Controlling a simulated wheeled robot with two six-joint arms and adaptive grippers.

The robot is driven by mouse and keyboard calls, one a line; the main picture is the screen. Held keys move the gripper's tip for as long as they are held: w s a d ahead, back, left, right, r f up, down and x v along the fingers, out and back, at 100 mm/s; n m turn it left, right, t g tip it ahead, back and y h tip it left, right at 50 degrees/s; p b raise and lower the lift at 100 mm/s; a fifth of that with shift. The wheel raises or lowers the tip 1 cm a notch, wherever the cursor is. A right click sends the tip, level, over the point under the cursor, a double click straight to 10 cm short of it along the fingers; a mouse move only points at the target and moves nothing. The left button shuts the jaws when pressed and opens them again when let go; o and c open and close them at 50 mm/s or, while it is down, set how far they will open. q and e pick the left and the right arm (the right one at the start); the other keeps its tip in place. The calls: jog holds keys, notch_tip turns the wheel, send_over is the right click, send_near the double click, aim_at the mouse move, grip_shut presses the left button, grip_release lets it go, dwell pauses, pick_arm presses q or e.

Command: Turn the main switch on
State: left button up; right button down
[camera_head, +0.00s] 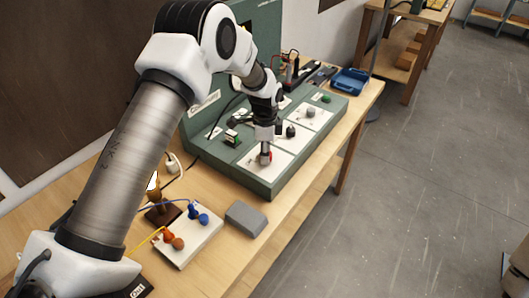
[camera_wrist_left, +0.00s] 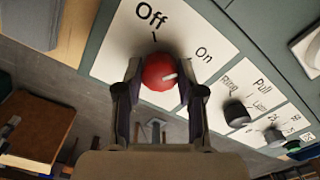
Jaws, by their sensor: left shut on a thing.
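The main switch is a round red knob (camera_wrist_left: 160,71) on a white plate (camera_wrist_left: 195,30) marked "Off" and "On". A short white mark shows on the right part of the knob in the left wrist view; I cannot tell exactly which label it points to. My left gripper (camera_wrist_left: 158,80) is shut on the knob, with one finger on each side of it. In the head view the left gripper (camera_head: 265,148) reaches down onto the near end of the green panel (camera_head: 267,187), and a bit of the red knob (camera_head: 268,157) shows beside the fingers.
Beside the switch are a black knob (camera_wrist_left: 236,114) under the word "Pull" and more panel controls. On the wooden bench (camera_head: 140,180) are a grey block (camera_head: 246,217), a white board (camera_head: 185,245) with blue and orange plugs, and a blue tray (camera_head: 350,80). The floor right of the bench is clear.

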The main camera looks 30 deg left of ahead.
pick_arm(q)
jog(key=shift+s+f+m, duration=0.1)
jog(key=shift+f+m, duration=0.1)
jog(key=shift+m, duration=1)
jog(key=shift+d, duration=0.1)
jog(key=o, duration=1)
jog(key=shift+c, duration=0.2)
jog(key=shift+o, duration=1)
jog(key=shift+d, duration=0.1)
jog(key=shift+r, duration=0.1)
notch_tip(320, 180, up, 12)
jog(key=shift+w, duration=0.2)
